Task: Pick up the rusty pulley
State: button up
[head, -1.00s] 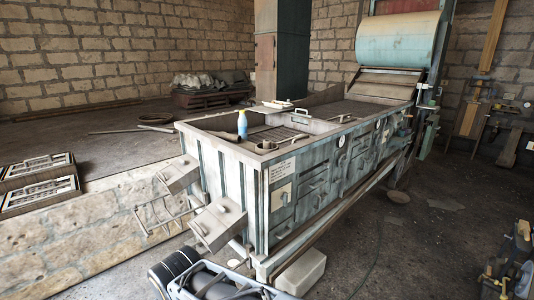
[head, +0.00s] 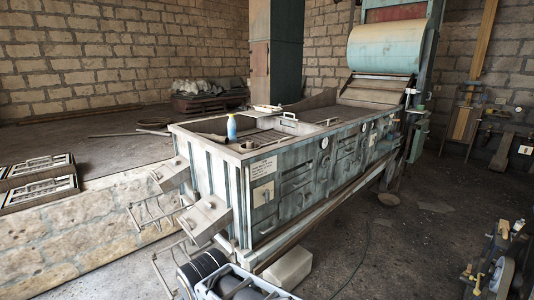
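I cannot make out a rusty pulley for certain in the head view. At the bottom right edge stands a piece of machinery with a dark wheel and a yellowish part (head: 500,272); it is partly cut off, and I cannot tell whether the pulley is on it. My gripper is not in view. Dark rounded parts and a grey frame at the bottom centre look like part of my own body, with no fingertips showing.
A long, worn grey-green machine (head: 290,192) fills the middle, with a blue bottle (head: 232,128) on top. A pale block (head: 289,268) lies by its base. Framed panels (head: 38,182) sit at left. The dark floor (head: 400,255) right of the machine is mostly clear.

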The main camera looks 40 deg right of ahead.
aim_at(248, 148)
jog(key=z, duration=2.5)
jog(key=i, duration=2.5)
jog(key=u, duration=1.6)
